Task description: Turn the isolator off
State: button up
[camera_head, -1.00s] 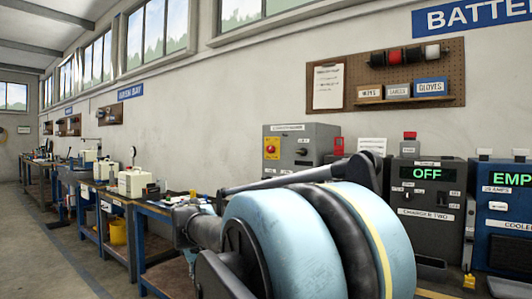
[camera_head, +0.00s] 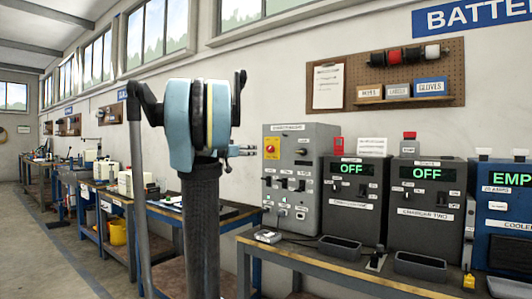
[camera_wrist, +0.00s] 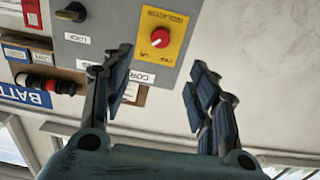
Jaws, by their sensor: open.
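The isolator is a red rotary knob on a yellow plate (camera_head: 271,149) on the grey cabinet (camera_head: 310,207) against the wall. The wrist view shows the red knob (camera_wrist: 160,39) upside down, with lettering on the yellow plate (camera_wrist: 177,50). My gripper (camera_wrist: 160,68) is open and empty, its two dark fingers spread either side of the line to the knob and apart from it. In the head view my gripper (camera_head: 243,150) points right, just left of the yellow plate. The knob's pointer direction is too small to tell.
A black knob (camera_wrist: 72,12) sits beside the isolator on the same panel, above a row of switches. Two chargers reading OFF (camera_head: 352,200) (camera_head: 425,212) stand to the right on the bench (camera_head: 330,268). A pegboard (camera_head: 387,80) hangs above.

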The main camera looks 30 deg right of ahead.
aim_at(269, 149)
jog(key=x, duration=1.7)
jog(key=shift+w+d+r, duration=0.25)
jog(key=shift+w+r, duration=0.1)
jog(key=c, duration=1.1)
jog(key=shift+o, duration=0.2)
jog(key=shift+a, duration=0.2)
jog(key=shift+d, duration=0.15)
